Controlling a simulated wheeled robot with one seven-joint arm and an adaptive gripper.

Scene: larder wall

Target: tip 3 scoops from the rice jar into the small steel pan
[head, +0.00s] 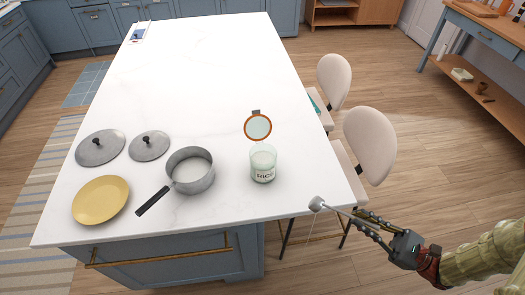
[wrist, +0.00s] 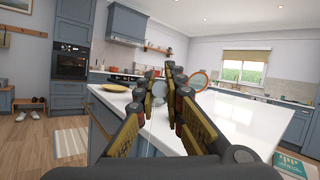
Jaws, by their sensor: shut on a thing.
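The rice jar (head: 263,167) is clear glass with a "RICE" label and stands upright near the counter's front right. Its round lid (head: 258,127) with an orange rim is swung up open behind the mouth. Pale contents show inside. The small steel pan (head: 206,181) stands left of the jar, its dark handle toward the front left. A pale layer shows on its bottom. My gripper (head: 366,221) is shut on a scoop (head: 317,203) by its thin handle. The scoop's steel cup is just off the counter's right front corner, right of the jar and apart from it; its contents cannot be told.
Two grey pan lids (head: 100,148) (head: 149,146) and a yellow plate (head: 100,200) lie left of the pan on the white counter (head: 200,80). Two pale chairs (head: 369,143) (head: 334,80) stand along its right side. The counter's back is mostly clear.

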